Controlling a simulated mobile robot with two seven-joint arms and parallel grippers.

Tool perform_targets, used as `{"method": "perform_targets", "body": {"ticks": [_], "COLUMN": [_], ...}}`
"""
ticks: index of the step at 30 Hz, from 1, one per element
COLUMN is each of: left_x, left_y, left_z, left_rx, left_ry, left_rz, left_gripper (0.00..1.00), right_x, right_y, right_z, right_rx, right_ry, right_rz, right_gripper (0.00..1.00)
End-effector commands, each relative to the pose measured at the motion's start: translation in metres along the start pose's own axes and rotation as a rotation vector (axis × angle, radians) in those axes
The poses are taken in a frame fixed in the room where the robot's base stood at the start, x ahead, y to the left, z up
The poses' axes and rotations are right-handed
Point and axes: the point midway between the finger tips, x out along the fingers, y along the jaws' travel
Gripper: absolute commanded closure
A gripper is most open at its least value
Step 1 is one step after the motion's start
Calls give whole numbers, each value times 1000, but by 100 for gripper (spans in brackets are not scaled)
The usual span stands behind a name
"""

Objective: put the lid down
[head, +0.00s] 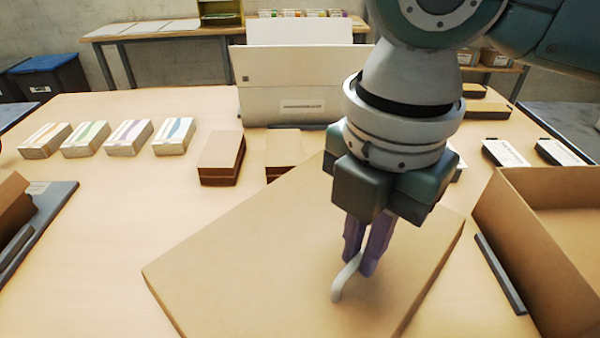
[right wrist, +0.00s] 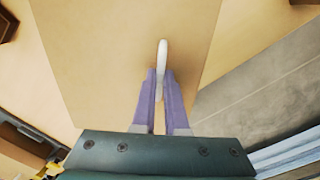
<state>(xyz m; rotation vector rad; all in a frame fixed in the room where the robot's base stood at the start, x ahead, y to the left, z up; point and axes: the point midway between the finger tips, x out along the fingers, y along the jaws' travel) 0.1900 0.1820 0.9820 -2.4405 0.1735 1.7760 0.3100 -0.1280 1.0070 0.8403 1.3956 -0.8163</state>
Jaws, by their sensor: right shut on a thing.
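The lid (head: 250,260) is a flat tan cardboard panel with a white handle (head: 345,279) on its top, lying at an angle over the front middle of the table. My right gripper (head: 362,258) points down and is shut on the handle. In the right wrist view the handle (right wrist: 162,55) stands between the purple fingers (right wrist: 160,90), with the lid (right wrist: 105,60) spread beneath. I cannot tell whether the lid touches the table. An open cardboard box (head: 535,250) stands to the right of the lid. My left gripper is not in view.
Several small cartons (head: 120,138) line the left, and two brown stacks (head: 220,157) sit behind the lid. A grey tray (head: 45,215) is at the left edge.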

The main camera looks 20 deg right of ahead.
Motion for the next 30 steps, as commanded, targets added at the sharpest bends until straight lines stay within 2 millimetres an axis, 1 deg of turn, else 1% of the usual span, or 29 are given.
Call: {"method": "perform_targets", "body": {"ticks": [2,6,9,12,17,18,24,25,30], "left_x": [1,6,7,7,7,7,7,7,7], "left_y": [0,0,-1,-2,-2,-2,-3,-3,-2], "left_z": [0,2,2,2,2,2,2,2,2], "left_rx": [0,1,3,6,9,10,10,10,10], "left_ry": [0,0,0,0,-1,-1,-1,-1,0], "left_rz": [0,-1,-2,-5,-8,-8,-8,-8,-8], "left_gripper": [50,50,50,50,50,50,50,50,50], "right_x": [7,30,42,46,46,46,45,45,45], "right_y": [0,-1,-1,-1,-1,-1,-1,-1,-1], "right_z": [0,0,0,0,0,0,0,0,0], "right_rx": [0,1,0,-2,-2,-2,-1,-1,-1], "right_ry": [1,0,0,-1,-1,-1,-1,-1,-1], "right_rz": [0,-3,-1,1,1,0,1,1,1], "right_gripper": [100,100,100,100,100,85,62,59,59]}}
